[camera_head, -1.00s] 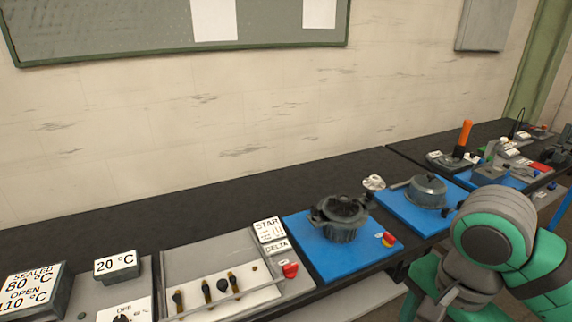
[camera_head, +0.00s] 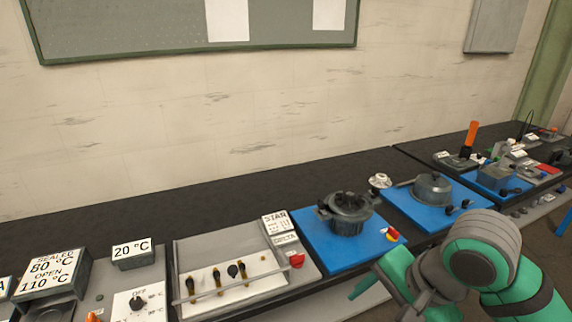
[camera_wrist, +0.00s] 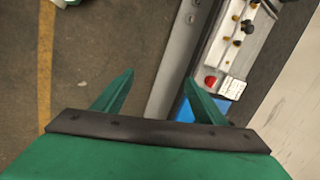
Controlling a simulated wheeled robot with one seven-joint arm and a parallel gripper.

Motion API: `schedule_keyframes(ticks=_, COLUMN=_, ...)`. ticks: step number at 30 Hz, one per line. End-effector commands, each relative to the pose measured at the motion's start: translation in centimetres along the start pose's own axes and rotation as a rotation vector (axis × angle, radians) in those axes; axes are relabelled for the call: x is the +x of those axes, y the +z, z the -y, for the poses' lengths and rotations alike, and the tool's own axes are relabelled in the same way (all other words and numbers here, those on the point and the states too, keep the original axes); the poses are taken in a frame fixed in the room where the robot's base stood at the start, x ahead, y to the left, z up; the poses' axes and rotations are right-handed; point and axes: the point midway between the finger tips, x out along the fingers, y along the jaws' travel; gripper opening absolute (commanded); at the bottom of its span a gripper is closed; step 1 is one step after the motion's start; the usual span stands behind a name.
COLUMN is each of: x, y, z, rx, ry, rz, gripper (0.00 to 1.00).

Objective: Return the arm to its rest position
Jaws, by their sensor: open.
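My arm (camera_head: 480,255) shows in green and grey at the lower right of the head view, in front of the bench. In the wrist view my gripper (camera_wrist: 158,85) has two green fingers standing wide apart with nothing between them. It hangs over the brown floor (camera_wrist: 110,60) and the bench's front edge, clear of everything. Part of a blue plate shows beside the right finger.
The dark bench (camera_head: 200,200) runs along the wall. It carries a terminal panel (camera_head: 225,268), a blue plate (camera_head: 325,262) with a dark round machine (camera_head: 347,213), a second blue plate (camera_head: 405,207) with a domed machine (camera_head: 433,188), and a tall orange piece (camera_head: 473,134).

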Motion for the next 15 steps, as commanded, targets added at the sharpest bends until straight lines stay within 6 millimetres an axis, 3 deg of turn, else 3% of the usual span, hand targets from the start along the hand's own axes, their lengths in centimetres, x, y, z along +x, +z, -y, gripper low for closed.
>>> schedule_keyframes(ticks=6, x=2.7, y=2.2, z=7.1, rx=-0.121, ry=-0.291, rz=0.063, gripper=0.65)
schedule_keyframes(ticks=15, x=4.2, y=4.9, z=15.5, rx=-0.217, ry=-0.703, rz=0.089, gripper=0.65)
